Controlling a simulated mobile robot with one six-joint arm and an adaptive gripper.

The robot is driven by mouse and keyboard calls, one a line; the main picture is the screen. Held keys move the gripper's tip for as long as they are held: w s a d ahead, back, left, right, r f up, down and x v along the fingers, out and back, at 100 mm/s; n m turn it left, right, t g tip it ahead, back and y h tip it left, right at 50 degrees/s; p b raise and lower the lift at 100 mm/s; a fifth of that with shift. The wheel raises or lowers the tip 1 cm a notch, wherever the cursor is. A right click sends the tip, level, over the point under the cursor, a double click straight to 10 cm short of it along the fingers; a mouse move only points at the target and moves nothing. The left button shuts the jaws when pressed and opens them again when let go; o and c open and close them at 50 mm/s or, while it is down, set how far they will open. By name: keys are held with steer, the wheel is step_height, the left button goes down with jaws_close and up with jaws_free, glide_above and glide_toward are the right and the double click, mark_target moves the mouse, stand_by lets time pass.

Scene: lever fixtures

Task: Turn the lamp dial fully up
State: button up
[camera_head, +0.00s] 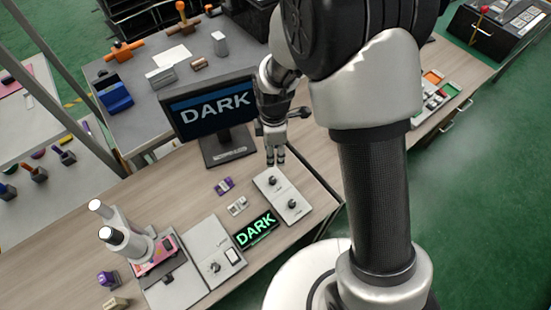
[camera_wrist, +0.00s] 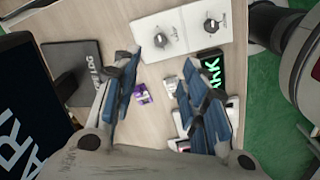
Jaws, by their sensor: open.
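A white panel (camera_head: 284,207) on the wooden bench carries two dark round dials, a far one (camera_head: 273,181) and a near one (camera_head: 292,204). Both dials also show at the top of the wrist view, one at left (camera_wrist: 163,40) and one at right (camera_wrist: 211,25). A second pale panel (camera_head: 203,245) holds another dark dial (camera_head: 215,267) and a white rocker. I cannot tell which dial is the lamp's. A small black display (camera_head: 256,230) reads DARK in green. My gripper (camera_head: 276,160) is open and empty, near the far end of the two-dial panel, touching no dial.
A monitor (camera_head: 213,108) reading DARK stands close left of my gripper. Small purple (camera_head: 224,186) and white (camera_head: 237,206) blocks lie beside the two-dial panel. A white cylindrical lamp-like fixture (camera_head: 125,236) stands at lower left. Bare bench lies left of the blocks.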

mark_target(274, 179)
step_height(274, 179, down, 17)
steer(key=b, duration=0.4)
steer(key=shift+s+r, duration=0.15)
steer(key=shift+r, duration=0.05)
jaws_close()
